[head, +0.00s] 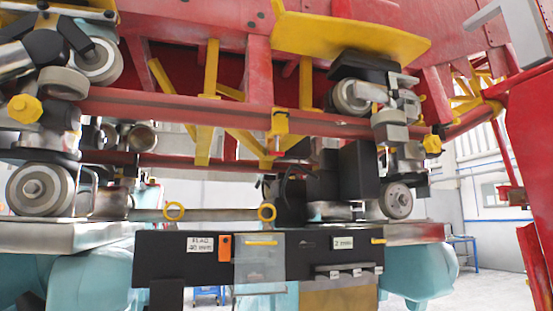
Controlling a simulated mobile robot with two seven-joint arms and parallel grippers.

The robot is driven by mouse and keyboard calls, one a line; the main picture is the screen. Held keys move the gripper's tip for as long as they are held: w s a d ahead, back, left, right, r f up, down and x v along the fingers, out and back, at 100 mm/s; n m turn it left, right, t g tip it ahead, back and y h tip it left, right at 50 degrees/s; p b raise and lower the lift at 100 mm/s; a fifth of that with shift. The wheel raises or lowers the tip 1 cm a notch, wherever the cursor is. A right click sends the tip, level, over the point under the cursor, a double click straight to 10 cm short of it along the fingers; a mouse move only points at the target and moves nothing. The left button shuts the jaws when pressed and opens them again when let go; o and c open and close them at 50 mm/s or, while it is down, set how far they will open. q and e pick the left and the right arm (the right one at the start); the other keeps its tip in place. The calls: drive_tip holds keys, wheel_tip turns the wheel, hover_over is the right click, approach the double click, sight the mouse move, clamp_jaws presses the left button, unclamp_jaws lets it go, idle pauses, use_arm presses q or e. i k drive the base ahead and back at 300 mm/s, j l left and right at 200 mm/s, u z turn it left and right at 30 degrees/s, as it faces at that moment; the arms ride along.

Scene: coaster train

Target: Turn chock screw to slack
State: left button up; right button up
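No part is marked as the chock screw, and I cannot tell which one it is. A yellow hex-shaped knob (25,108) sits on the left wheel assembly, and a similar yellow knob (432,144) sits on the right one. The lower left wheel (40,188) and lower right wheel (397,200) are beside metal plates. I cannot make out either gripper in the head view.
The red train frame (300,117) spans overhead, with yellow brackets. A black board (315,262) below carries white labels, an orange tag (225,246) and a clear panel (259,262). Black boxes (358,170) crowd the middle. A red post (533,170) stands at right; open floor shows beyond.

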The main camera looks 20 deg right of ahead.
sight(276, 153)
drive_tip(key=i+l+u, duration=0.1)
drive_tip(key=l+u, duration=0.15)
drive_tip(key=i+l+u, duration=0.2)
drive_tip(key=l, duration=0.25)
drive_tip(key=l+u, duration=0.25)
drive_tip(key=k+l, duration=0.05)
drive_tip(key=l, duration=0.05)
